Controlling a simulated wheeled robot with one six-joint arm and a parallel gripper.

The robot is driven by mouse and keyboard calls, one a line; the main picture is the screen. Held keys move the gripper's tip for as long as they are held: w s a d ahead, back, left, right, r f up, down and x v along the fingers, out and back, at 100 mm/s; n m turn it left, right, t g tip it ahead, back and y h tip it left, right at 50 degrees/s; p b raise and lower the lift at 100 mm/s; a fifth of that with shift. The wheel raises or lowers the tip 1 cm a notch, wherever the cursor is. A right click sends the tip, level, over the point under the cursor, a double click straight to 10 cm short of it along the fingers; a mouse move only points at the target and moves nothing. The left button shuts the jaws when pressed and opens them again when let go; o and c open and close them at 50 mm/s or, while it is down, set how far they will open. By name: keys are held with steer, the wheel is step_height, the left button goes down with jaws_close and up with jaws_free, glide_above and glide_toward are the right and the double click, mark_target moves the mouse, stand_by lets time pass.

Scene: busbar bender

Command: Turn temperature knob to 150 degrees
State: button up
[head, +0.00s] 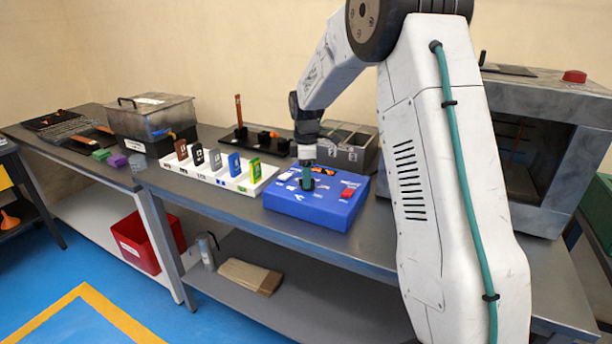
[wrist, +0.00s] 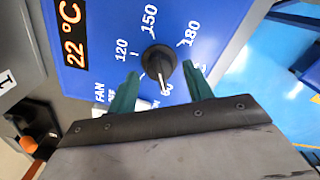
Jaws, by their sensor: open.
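The black temperature knob (wrist: 160,62) sits on the face of the blue control box (head: 318,203), which also fills much of the wrist view (wrist: 100,15). The knob's white pointer line faces down in the wrist view, toward a label that seems to read 60. The 150 label (wrist: 150,19) is above the knob, with 120 to its left and 180 to its right. The orange display reads 22 °C (wrist: 72,35). My gripper (wrist: 160,73) is open, with one green finger on each side of the knob; contact is not visible. In the head view my gripper (head: 307,180) hides the knob.
A white rack (head: 228,178) with upright coloured tags stands left of the box. Grey bins (head: 345,150) are behind it. A grey oven-like machine (head: 545,100) stands at right.

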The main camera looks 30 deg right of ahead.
steer(key=shift+f, duration=0.2)
steer(key=c, duration=1)
steer(key=shift+o, duration=0.2)
steer(key=shift+m, duration=0.3)
